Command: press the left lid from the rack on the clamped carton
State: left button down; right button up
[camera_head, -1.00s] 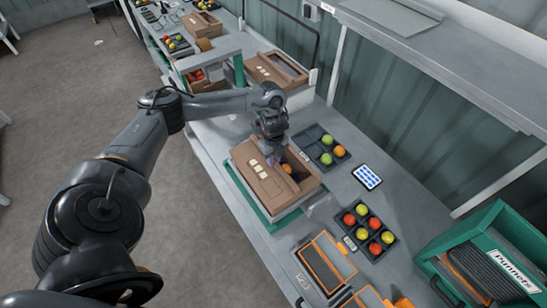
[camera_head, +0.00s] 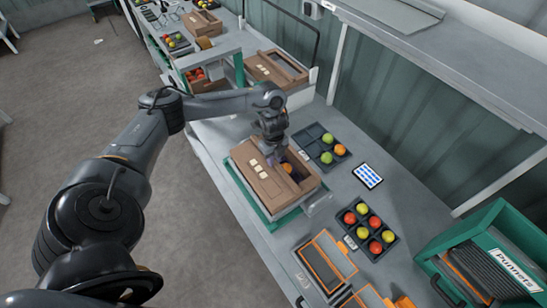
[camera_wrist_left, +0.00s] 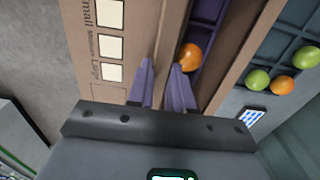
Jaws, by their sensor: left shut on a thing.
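The clamped carton (camera_head: 297,202) is brown and sits in a green-edged holder (camera_head: 277,222) on the bench. A brown lid (camera_head: 250,178) with pale label squares lies over it; whether it is fully seated I cannot tell. Through the lid's long opening an orange tomato (camera_head: 287,167) shows, also in the left wrist view (camera_wrist_left: 190,57). My left gripper (camera_head: 272,157) points down at the lid. In the left wrist view its purple fingers (camera_wrist_left: 163,85) straddle the lid's strip beside the opening, shut on it. The orange-edged rack (camera_head: 326,262) stands at the front. My right gripper is out of view.
A tray (camera_head: 349,158) with a few tomatoes lies behind the carton. A fuller tray (camera_head: 369,230) and a tablet (camera_head: 368,176) lie to the right. A green Punnets bin (camera_head: 456,243) stands far right. Another carton (camera_head: 262,72) is farther back.

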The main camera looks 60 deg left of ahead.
pick_arm(q)
jog(key=c, duration=0.9)
grip_release()
jog(key=shift+c, duration=0.2)
jog(key=c, duration=0.3)
notch_tip(320, 180, up, 4)
jog(key=p, duration=0.4)
jog(key=shift+r, duration=0.1)
notch_tip(320, 180, up, 4)
jog(key=p, duration=0.4)
